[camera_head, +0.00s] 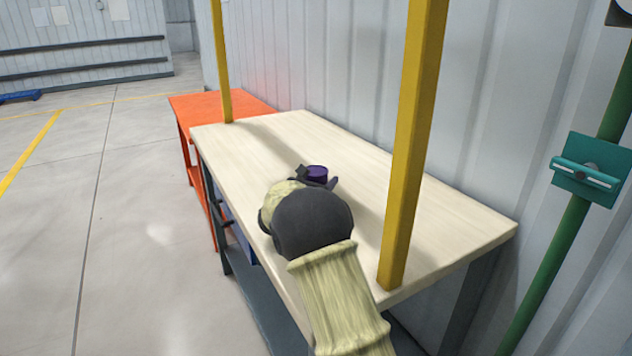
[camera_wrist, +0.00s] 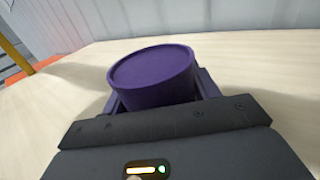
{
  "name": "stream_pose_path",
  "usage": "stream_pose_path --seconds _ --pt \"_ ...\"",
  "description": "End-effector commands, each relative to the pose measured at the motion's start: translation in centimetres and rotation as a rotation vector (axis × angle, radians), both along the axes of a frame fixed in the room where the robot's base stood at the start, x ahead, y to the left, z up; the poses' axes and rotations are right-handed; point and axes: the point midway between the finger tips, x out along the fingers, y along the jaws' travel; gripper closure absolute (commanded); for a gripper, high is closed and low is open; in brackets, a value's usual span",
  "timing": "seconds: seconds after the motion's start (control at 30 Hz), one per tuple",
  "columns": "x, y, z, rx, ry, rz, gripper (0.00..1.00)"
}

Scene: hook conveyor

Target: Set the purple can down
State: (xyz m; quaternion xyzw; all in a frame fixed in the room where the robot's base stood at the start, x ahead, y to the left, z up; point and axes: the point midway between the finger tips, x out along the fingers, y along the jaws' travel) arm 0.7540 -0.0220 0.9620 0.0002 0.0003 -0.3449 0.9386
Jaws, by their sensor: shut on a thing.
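The purple can (camera_head: 316,173) is at my gripper (camera_head: 317,180), over the middle of the pale wooden table (camera_head: 265,145). In the wrist view the purple can (camera_wrist: 153,75) stands between the fingers of my gripper (camera_wrist: 155,92), which is shut on it. The can looks roughly upright, tilted slightly in the wrist picture. Its lower part is hidden behind my gripper, so I cannot tell whether it touches the table top.
Two yellow posts (camera_head: 411,140) rise at the table's near right and far left. An orange table (camera_head: 200,103) adjoins the far end. A corrugated wall (camera_head: 470,110) runs along the right. A green pole (camera_head: 560,240) stands at the right. The table top around the can is clear.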

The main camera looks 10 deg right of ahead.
Motion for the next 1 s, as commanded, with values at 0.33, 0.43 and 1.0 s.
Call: stream_pose_path --seconds 0.33,0.43,1.0 --pt "0.0 0.9 0.0 0.001 0.002 0.011 0.18" --pt "0.0 1.0 0.0 0.001 0.002 0.013 0.18" --pt "-6.3 6.1 0.0 0.001 0.002 0.013 0.18"
